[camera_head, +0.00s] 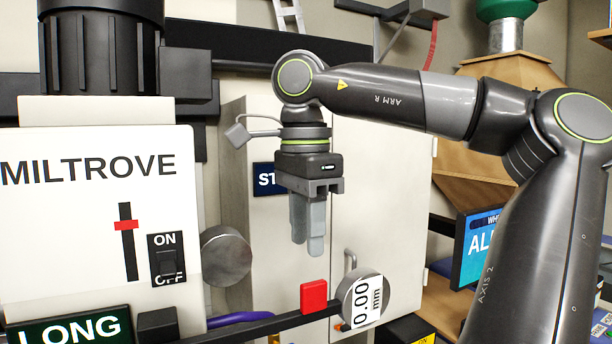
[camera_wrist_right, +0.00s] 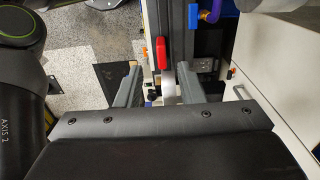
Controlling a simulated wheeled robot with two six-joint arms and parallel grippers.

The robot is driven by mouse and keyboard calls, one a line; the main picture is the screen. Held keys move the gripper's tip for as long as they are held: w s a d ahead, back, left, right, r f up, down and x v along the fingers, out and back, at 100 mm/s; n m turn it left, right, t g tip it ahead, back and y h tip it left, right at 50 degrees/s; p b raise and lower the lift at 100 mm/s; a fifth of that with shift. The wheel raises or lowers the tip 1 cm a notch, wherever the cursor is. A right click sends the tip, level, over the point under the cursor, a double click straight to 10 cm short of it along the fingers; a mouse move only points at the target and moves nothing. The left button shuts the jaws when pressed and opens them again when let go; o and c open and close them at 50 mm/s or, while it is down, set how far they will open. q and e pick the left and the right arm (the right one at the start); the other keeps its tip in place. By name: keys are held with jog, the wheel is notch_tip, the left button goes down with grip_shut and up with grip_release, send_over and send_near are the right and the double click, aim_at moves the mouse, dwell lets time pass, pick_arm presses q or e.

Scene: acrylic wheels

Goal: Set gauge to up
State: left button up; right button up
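The gauge (camera_head: 365,300) is a round grey dial with a white face reading 0.00 mm, its text turned sideways. It sits at the right end of a dark horizontal bar, beside a red block (camera_head: 314,297). My right gripper (camera_head: 308,246) points down above the red block and the gauge, apart from both. In the right wrist view its two fingers (camera_wrist_right: 168,72) are spread wide with nothing held. The gauge's pale edge (camera_wrist_right: 168,88) and the red block (camera_wrist_right: 161,53) show between them. My left gripper is not in view.
A white MILTROVE panel (camera_head: 80,230) with a red slider (camera_head: 126,225) and ON/OFF switch (camera_head: 166,259) stands at left. A grey round knob (camera_head: 226,256) sits beside it. A pale cabinet (camera_head: 385,190) stands behind the gripper. A purple hose (camera_head: 238,319) runs low beside the bar.

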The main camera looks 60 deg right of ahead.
notch_tip(320, 180, up, 6)
jog(key=p, duration=0.2)
jog(key=shift+r, duration=0.15)
